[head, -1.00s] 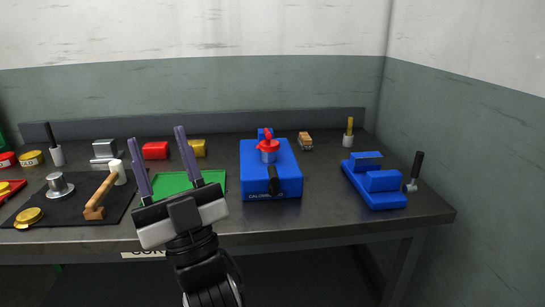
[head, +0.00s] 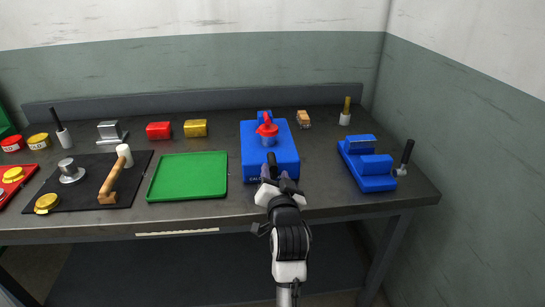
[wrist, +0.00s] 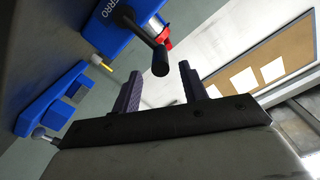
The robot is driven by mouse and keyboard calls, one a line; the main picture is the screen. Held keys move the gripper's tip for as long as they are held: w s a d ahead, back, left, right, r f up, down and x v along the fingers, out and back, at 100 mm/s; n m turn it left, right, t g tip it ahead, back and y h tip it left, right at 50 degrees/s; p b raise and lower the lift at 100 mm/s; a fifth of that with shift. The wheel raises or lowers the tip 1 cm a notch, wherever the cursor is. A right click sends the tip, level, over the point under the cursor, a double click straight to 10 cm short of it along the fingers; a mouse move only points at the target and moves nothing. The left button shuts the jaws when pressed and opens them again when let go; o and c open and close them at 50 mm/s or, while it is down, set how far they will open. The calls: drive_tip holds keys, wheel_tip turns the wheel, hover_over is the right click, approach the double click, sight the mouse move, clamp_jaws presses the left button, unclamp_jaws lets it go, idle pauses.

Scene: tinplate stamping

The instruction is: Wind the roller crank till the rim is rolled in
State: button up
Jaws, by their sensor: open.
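A blue machine (head: 285,155) with lettering on its front stands mid-bench. A grey cylinder (head: 268,140) under a red top piece (head: 267,128) sits on it. A black crank handle (wrist: 160,58) sticks out of its front toward my gripper in the wrist view. My gripper (wrist: 160,88) is open, its purple fingers apart and empty, and the handle's end shows just beyond the gap between them. In the head view my gripper (head: 278,180) is at the machine's front edge, and my wrist partly hides the handle there. Whether fingers and handle touch, I cannot tell.
A second blue machine (head: 365,170) with a black-handled side lever (head: 407,152) stands to the right. A green tray (head: 188,176) lies to the left, then a black mat with a mallet (head: 115,175).

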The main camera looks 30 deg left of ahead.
sight(272, 161)
drive_tip(key=p+x, duration=0.1)
drive_tip(key=x, duration=0.5)
drive_tip(key=shift+w+a, duration=0.15)
clamp_jaws()
